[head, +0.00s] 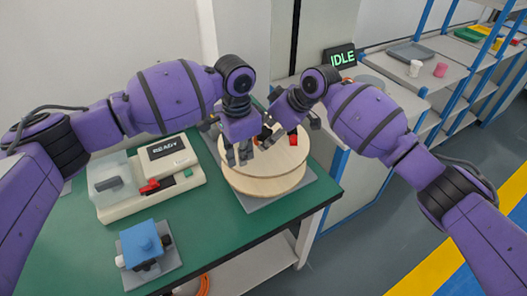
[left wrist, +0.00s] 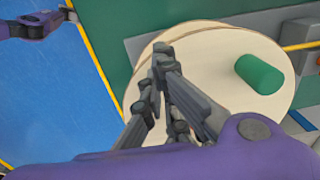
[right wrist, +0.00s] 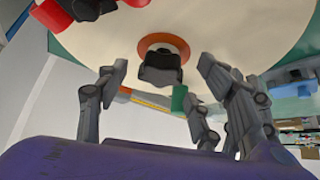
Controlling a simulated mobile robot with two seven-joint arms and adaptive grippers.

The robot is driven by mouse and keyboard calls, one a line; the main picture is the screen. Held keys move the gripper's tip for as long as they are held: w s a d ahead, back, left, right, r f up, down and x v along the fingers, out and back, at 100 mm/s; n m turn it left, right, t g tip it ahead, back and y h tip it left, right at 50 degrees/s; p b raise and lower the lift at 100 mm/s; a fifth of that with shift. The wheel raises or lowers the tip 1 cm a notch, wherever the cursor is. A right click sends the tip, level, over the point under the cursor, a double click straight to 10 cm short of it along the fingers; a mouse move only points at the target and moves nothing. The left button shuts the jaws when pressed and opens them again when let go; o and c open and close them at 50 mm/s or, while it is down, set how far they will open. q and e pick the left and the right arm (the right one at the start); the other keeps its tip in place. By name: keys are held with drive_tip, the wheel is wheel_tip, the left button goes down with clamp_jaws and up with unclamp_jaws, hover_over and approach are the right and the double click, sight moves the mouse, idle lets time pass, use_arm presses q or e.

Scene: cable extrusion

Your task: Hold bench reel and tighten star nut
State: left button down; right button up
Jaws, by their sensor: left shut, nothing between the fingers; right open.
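The bench reel, with pale wooden discs (head: 262,184), lies on a grey plate on the green bench in the head view. Its pale face also shows in the left wrist view (left wrist: 225,55) and the right wrist view (right wrist: 225,55). The dark star nut (right wrist: 160,68) sits at the reel's centre against an orange ring. My left gripper (head: 238,157) is shut and empty over the reel's left part; its fingers (left wrist: 162,55) cross the disc. Whether they touch it I cannot tell. My right gripper (head: 266,138) is open near the centre, its fingers (right wrist: 165,80) spread either side of the nut.
A beige READY machine (head: 150,180) and a blue device (head: 145,243) occupy the bench's left. An IDLE display (head: 340,57) and shelves (head: 440,75) stand behind. Green bench (head: 215,235) is clear in front.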

use_arm(q)
drive_tip(key=shift+s+f, duration=0.1)
drive_tip(key=shift+f, duration=0.7)
use_arm(e)
drive_tip(key=shift+s, duration=0.1)
